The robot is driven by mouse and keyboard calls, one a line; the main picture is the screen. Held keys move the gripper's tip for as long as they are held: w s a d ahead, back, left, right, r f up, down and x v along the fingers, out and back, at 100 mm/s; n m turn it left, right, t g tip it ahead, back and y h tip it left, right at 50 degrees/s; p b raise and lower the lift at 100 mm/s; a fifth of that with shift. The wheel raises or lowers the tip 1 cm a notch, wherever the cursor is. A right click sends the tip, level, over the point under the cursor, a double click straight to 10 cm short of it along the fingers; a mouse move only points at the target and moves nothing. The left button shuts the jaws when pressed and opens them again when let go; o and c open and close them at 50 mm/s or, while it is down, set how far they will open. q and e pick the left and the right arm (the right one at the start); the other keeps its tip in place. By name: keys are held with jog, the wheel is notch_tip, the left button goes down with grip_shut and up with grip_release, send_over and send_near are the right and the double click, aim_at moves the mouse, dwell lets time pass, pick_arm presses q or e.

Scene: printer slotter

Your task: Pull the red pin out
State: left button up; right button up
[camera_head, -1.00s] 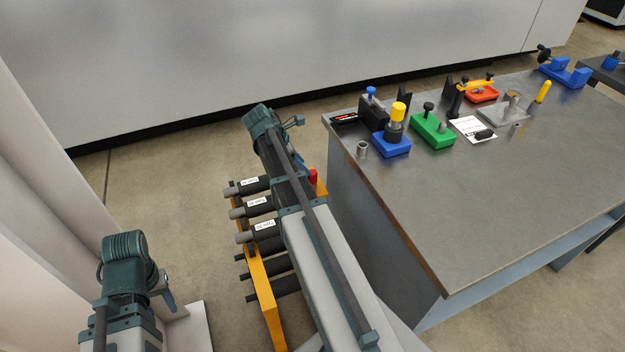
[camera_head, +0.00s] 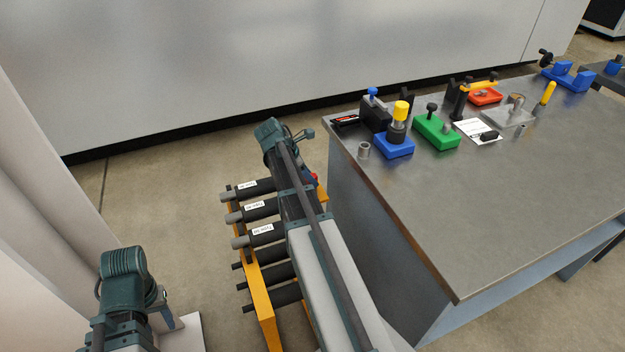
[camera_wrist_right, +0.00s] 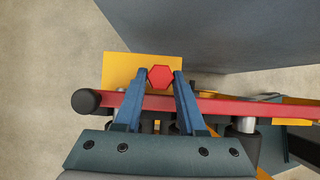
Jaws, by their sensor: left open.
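The red pin's hexagonal head (camera_wrist_right: 161,77) is between the two blue fingertips of my right gripper (camera_wrist_right: 160,80) in the right wrist view. The fingers sit close against both sides of it and look shut on it. In the head view only a small red bit of the pin (camera_head: 314,177) shows beside my right arm, at the top of an orange rack (camera_head: 262,305). The pin's shaft is hidden. My left gripper (camera_head: 171,308) is low at the left in the head view, open and away from the pin.
The rack holds several dark cylinders (camera_head: 258,209) with white labels. A red bar (camera_wrist_right: 220,106) runs just behind the fingers in the wrist view. A metal table (camera_head: 480,210) with coloured fixtures stands close at the right. Bare floor lies left of the rack.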

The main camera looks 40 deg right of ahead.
grip_shut()
jog(key=shift+r, duration=0.15)
jog(key=shift+r+p, duration=3.3)
jog(key=shift+p, duration=0.15)
